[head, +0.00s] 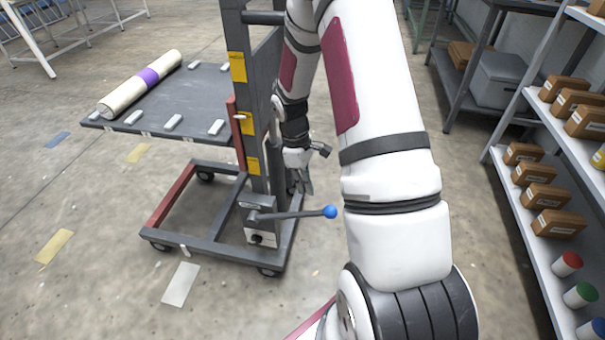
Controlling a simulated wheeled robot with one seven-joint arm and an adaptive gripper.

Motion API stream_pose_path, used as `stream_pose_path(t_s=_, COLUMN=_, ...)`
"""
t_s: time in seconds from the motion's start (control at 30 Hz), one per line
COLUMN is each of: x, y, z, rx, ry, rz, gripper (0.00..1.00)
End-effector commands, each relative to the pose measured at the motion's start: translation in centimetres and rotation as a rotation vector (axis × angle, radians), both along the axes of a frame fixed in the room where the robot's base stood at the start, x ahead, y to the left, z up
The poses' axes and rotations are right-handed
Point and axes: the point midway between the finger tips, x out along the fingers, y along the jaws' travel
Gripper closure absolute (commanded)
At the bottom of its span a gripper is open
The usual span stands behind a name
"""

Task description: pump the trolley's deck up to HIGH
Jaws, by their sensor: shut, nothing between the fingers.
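The trolley (212,250) stands left of my arm, with a grey mast (262,130) and a red-and-grey base frame on castors. Its flat deck (190,105) is level and sits well above the base frame. The pump lever (290,214) sticks out to the right, near level, with a blue knob (330,211). My gripper (306,188) is shut and empty, pointing down behind and above the lever, apart from the knob.
Shelves (540,150) with brown boxes and several capped jars stand along the right. A dark workbench (470,80) with a grey bin is behind them. Floor left and front of the trolley is open, with flat coloured patches (181,284).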

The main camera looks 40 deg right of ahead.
Motion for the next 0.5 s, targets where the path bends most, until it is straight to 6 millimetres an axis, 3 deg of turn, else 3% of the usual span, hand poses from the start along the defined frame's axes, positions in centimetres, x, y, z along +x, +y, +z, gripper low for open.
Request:
stream_pose_path(t_s=0.03, x=-0.3, y=0.0, z=-1.1, rx=0.001, ry=0.003, rz=0.001, gripper=1.0)
stream_pose_path(t_s=0.2, x=-2.1, y=-0.9, z=-2.3, rx=0.001, ry=0.001, rz=0.0, gripper=1.0)
stream_pose_path(t_s=0.5, x=-3.2, y=-1.5, z=-3.0, rx=0.0, ry=0.0, rz=0.001, gripper=1.0)
